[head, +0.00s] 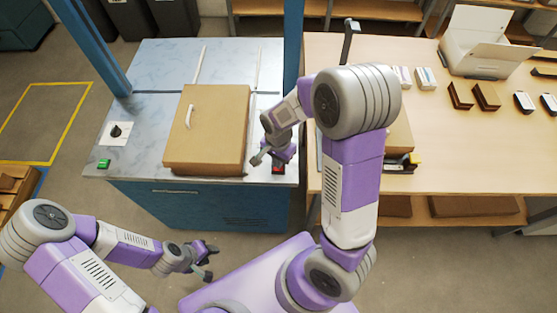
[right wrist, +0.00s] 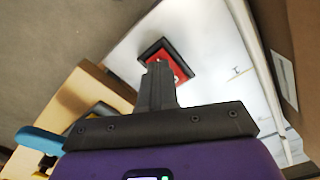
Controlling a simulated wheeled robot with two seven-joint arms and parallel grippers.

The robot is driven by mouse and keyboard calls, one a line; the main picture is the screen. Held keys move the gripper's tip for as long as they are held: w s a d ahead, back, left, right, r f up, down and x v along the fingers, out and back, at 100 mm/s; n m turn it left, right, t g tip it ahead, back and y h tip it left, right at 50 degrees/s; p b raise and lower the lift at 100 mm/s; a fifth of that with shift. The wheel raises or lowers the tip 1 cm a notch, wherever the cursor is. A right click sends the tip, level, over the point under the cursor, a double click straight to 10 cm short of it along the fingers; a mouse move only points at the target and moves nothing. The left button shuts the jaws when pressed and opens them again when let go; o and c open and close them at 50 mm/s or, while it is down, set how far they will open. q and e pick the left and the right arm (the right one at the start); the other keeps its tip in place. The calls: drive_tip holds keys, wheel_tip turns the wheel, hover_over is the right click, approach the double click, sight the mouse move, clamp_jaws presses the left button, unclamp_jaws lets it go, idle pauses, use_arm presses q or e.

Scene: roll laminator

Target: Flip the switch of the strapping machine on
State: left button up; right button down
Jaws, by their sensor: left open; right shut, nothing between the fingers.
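The strapping machine (head: 145,75) is a blue cabinet with a pale metal top. Its red switch in a black frame (head: 278,170) sits at the top's front right corner. In the right wrist view the red switch (right wrist: 182,73) is partly hidden behind my fingertips. My right gripper (head: 276,163) is shut and empty, right at the switch; its closed fingers also show in the right wrist view (right wrist: 158,75). I cannot tell whether they touch the switch. My left gripper (head: 208,262) is open and empty, low in front of the cabinet, away from the machine.
A brown cardboard box (head: 207,130) lies on the machine top, left of the switch. A black knob (head: 116,131) and a green button (head: 104,164) are at the left edge. A wooden table (head: 450,140) with a white printer (head: 482,45) stands to the right.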

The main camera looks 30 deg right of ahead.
use_arm(q)
wheel_tip(320, 180, up, 5)
drive_tip(key=p, duration=0.4)
drive_tip(key=shift+r+p, duration=0.2)
drive_tip(key=shift+p, duration=0.2)
use_arm(e)
wheel_tip(320, 180, up, 6)
